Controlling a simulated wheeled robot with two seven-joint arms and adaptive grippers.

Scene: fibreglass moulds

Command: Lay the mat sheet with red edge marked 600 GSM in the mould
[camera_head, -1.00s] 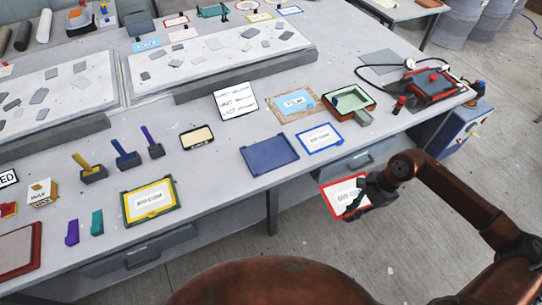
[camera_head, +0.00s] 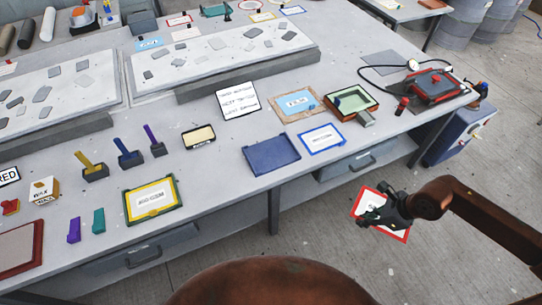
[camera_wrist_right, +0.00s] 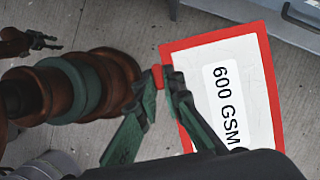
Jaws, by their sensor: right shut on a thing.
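The mat sheet with a red edge (camera_head: 368,200) is in my right gripper (camera_head: 376,216), off the table's front edge and over the floor. In the wrist view the white sheet (camera_wrist_right: 203,56) reads "600 GSM". There the right gripper's green fingers (camera_wrist_right: 160,92) are shut at its left border, by a red tab.
A blue sheet on a tan board (camera_head: 297,104) lies left of the mould. A red device with a hose (camera_head: 432,84) stands right.

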